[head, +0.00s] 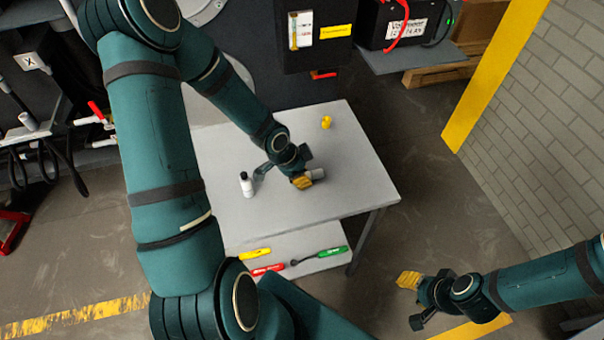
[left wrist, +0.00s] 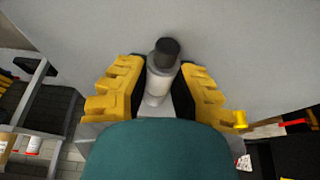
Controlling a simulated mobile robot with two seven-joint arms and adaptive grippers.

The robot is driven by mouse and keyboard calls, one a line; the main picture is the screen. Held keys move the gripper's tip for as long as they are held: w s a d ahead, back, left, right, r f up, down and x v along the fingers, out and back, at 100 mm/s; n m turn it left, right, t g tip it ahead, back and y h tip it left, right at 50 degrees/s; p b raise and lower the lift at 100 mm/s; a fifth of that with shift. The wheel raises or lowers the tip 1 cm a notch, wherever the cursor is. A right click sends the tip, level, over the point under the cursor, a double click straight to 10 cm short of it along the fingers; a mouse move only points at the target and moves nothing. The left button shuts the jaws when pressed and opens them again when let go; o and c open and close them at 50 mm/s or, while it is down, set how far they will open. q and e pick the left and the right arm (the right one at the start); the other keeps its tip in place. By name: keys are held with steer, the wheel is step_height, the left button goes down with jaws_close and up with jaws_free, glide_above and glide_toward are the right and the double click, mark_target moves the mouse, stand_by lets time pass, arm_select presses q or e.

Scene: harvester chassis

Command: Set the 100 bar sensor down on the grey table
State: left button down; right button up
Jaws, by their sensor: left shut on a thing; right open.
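The 100 bar sensor is a grey cylinder with a dark end (left wrist: 160,78), between the yellow fingers of my left gripper (left wrist: 160,88) in the left wrist view. In the head view my left gripper (head: 303,180) is low over the grey table (head: 350,188), and the pale cylinder (head: 318,174) pokes out to its right. The gripper is shut on it. I cannot tell whether the sensor touches the table top. My right gripper (head: 410,300) is open and empty, beyond the table's front right corner.
A white bottle with a dark cap (head: 246,184) stands on the table left of my left gripper. A small yellow object (head: 326,122) lies near the back edge. Tools with yellow, red and green (head: 332,252) handles lie on the lower shelf. The table's right part is clear.

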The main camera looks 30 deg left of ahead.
arm_select(q)
steer(key=shift+f, duration=0.15)
steer(key=c, duration=0.8)
jaws_free()
steer(key=shift+c, duration=0.2)
steer(key=v, duration=1.2)
